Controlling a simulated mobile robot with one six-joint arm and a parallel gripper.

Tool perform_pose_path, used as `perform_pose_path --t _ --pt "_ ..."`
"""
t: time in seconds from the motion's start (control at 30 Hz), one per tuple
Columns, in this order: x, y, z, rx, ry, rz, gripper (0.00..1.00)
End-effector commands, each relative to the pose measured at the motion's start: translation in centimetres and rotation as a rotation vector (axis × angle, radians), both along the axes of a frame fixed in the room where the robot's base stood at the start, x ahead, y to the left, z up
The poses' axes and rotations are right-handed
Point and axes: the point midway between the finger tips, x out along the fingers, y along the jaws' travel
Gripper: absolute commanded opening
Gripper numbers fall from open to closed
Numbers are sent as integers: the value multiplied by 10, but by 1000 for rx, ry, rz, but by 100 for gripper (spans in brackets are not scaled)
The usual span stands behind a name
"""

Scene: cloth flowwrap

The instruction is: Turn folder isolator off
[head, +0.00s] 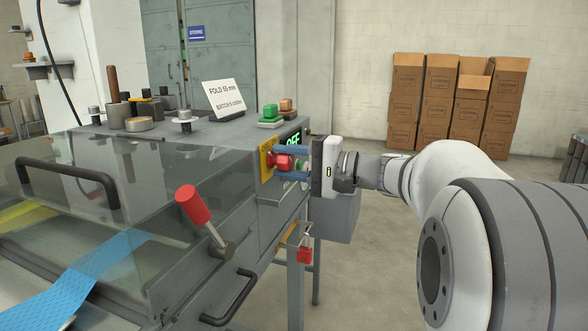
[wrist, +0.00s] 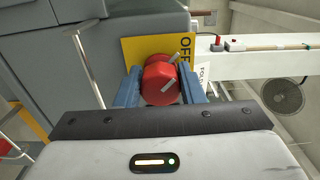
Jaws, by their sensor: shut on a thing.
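The folder isolator is a red rotary knob (head: 283,162) on a yellow plate (head: 266,160) at the right end of the grey machine. In the wrist view the red knob (wrist: 160,84) sits between my blue fingers, with a pale pointer mark slanting across it. The yellow plate (wrist: 133,52) behind it bears the letters "OFF", partly covered. My gripper (head: 279,160) is shut on the knob from the right. A green lit display (head: 293,145) beside the plate is partly hidden; its text seems to read "OFF".
A red-handled lever (head: 194,206) and a black handle (head: 232,299) are on the machine's near side. A red padlock (head: 305,251) hangs below the isolator. Blue cloth (head: 100,275) lies at lower left. Boxes (head: 455,100) stand far back; the floor between is clear.

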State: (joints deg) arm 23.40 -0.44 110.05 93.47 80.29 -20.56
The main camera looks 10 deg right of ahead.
Motion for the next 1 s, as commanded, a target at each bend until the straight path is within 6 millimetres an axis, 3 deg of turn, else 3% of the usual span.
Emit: perform_pose_path --t 0.37,0.4,0.63,1.0 --pt "0 1 0 -3 -4 4 12" --pt "0 1 0 -3 -4 4 37" --pt "0 0 0 -2 -3 1 56" --pt "-5 -8 1 -1 -4 -3 57"
